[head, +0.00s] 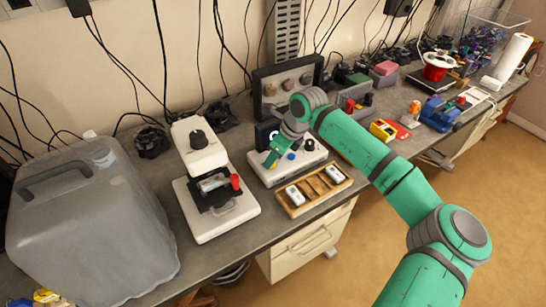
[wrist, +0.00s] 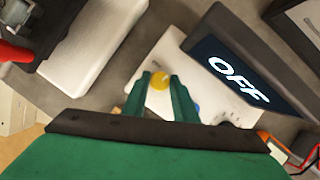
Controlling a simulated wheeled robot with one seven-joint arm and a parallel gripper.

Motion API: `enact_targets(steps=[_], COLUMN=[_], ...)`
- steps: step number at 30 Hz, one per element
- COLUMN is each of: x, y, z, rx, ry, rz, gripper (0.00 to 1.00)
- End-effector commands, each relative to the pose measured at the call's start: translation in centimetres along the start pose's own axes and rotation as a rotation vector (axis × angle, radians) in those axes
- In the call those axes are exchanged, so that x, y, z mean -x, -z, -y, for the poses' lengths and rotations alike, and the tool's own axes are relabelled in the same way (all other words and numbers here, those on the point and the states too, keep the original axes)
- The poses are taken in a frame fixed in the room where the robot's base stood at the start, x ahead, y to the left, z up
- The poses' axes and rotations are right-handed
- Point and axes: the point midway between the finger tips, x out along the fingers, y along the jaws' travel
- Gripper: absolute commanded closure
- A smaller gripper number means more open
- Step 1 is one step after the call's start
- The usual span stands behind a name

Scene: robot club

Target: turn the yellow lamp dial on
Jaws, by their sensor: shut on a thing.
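The yellow lamp dial (wrist: 160,81) sits on a white control box (wrist: 212,98), which also shows in the head view (head: 312,157). My gripper (wrist: 160,77) is shut on the dial, with one green finger on each side of it. In the head view my gripper (head: 272,158) comes down over the left part of the box and largely hides the dial. A dark display (wrist: 240,80) behind the box reads OFF in the wrist view. A blue knob (head: 291,156) is on the box to the right of my gripper.
A wooden tray (head: 325,199) with white pieces lies in front of the box. A white microscope-like device (head: 222,222) stands to the left, beside a large grey water container (head: 95,235). A dark panel with knobs (head: 288,87) stands behind.

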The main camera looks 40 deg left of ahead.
Motion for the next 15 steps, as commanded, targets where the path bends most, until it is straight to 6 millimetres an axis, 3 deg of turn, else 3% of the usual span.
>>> enact_targets(steps=[15], x=[-0.09], y=[-0.02], z=[-0.36], rx=[-0.367], ry=[0.153], rz=[-0.002], gripper=[0.97])
